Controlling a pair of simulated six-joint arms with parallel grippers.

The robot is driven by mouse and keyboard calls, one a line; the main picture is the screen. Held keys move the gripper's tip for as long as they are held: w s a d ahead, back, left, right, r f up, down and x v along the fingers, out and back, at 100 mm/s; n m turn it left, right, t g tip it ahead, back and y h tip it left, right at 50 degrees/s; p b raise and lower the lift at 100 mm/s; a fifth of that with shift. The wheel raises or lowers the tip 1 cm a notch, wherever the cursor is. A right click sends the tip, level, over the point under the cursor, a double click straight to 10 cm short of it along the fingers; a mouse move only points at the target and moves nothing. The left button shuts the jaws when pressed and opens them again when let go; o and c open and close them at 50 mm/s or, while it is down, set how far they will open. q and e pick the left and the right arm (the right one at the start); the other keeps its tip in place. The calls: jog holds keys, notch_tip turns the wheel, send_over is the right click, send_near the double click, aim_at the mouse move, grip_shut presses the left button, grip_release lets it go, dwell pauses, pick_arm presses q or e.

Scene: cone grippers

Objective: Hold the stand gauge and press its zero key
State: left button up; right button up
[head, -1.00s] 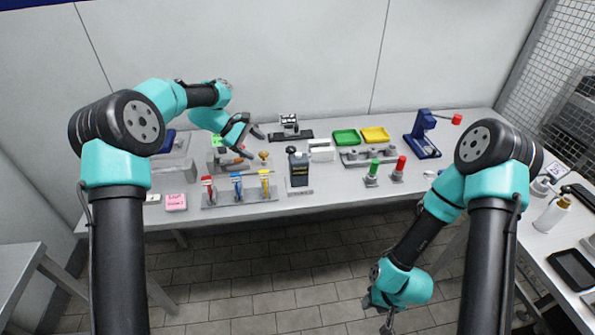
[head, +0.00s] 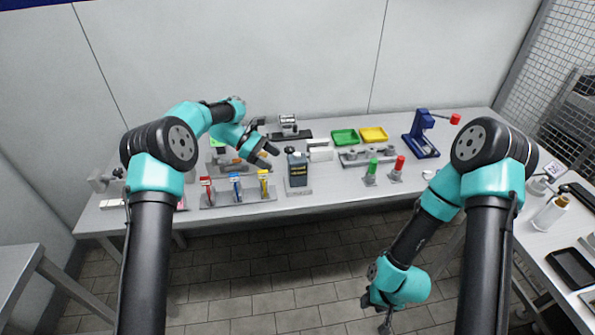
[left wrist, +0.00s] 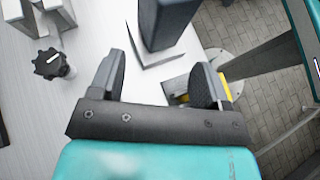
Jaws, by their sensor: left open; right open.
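The dark blue-grey upright block with small yellowish markings (head: 298,170), which looks like the stand gauge, stands on a light base near the table's front edge. The left wrist view shows its lower part (left wrist: 165,22), ahead of and between the fingers, not touching them. I cannot make out a zero key. My left gripper (head: 266,137) is open and empty, to the upper left of the block in the head view; its spread fingers also show in the left wrist view (left wrist: 157,82). My right gripper (head: 377,314) hangs open over the floor, away from the table.
A black knob (left wrist: 49,64) stands near the block. A rack with red, blue and yellow-topped pieces (head: 238,198) lies left of it.

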aim_at(295, 173)
pick_arm(q)
jog(key=shift+x, duration=4.95)
jog(key=shift+c, duration=0.2)
jog(key=c, duration=0.4)
pick_arm(e)
jog(key=shift+c, duration=0.4)
pick_arm(q)
jog(key=shift+c, duration=0.2)
pick_arm(e)
grip_shut()
